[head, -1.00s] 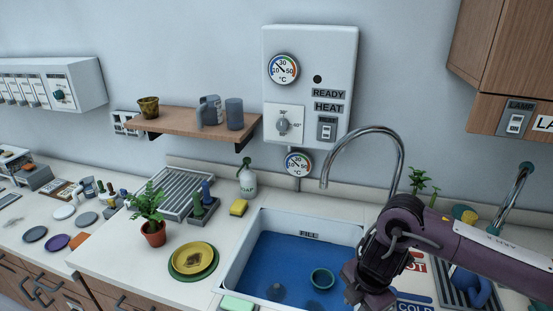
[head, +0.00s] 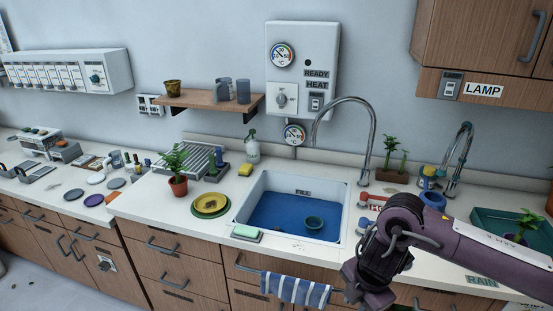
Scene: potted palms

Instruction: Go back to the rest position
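My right arm comes in from the right in the head view. Its gripper (head: 362,294) points down in front of the counter's front edge, right of the striped towel. The finger gap is too small and dark to read. My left gripper is not in view. A potted palm (head: 177,170) in a terracotta pot stands on the counter left of the sink. A yellow plate (head: 210,204) lies on a green saucer (head: 197,213) beside it.
A blue striped towel (head: 296,289) hangs at the front below the sink. A tall faucet (head: 372,150) rises behind the sink. A green tray (head: 480,221) with a plant is at right. A wooden shelf (head: 205,102) and a heater panel (head: 302,70) are on the wall.

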